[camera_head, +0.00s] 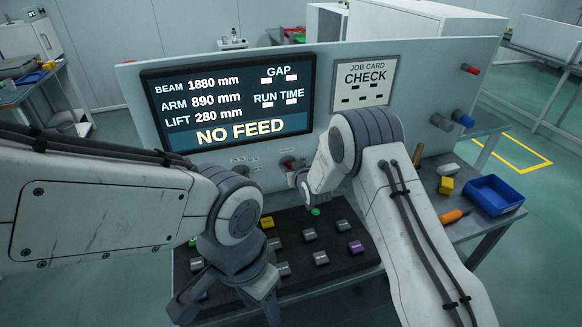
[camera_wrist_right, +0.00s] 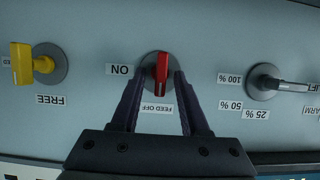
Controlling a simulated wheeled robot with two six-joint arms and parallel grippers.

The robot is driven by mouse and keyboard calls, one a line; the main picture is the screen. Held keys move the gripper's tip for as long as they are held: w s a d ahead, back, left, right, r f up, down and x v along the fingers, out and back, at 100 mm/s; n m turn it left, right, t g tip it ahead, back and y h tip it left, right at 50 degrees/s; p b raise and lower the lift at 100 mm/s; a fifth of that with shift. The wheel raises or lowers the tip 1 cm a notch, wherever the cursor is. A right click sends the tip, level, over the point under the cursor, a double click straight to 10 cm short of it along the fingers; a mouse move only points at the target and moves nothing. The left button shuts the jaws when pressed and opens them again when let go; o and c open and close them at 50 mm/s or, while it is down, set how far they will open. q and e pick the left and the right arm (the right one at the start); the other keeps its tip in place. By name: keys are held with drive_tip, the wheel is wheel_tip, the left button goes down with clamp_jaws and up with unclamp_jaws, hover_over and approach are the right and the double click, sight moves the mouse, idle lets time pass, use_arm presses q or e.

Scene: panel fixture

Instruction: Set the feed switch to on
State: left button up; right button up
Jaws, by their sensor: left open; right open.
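The feed switch (camera_wrist_right: 162,78) is a red handle on a round grey base. In the right wrist view, where the panel appears upside down, its handle lies vertically over the "FEED OFF" label (camera_wrist_right: 155,108); the "ON" label (camera_wrist_right: 120,70) is to its left. My right gripper (camera_wrist_right: 158,78) is open, one finger on each side of the handle, with visible gaps. In the head view the red switch (camera_head: 287,161) is partly hidden by my right gripper (camera_head: 294,173). My left gripper (camera_head: 226,305) is open and empty, low over the dark button deck.
The screen (camera_head: 240,98) reads "NO FEED". A yellow switch (camera_wrist_right: 22,64) and a grey-black dial (camera_wrist_right: 268,83) flank the feed switch. Several keys stand on the dark deck (camera_head: 335,268) below. A blue bin (camera_head: 495,194) and orange-handled tool (camera_head: 452,216) lie on the right.

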clamp_jaws()
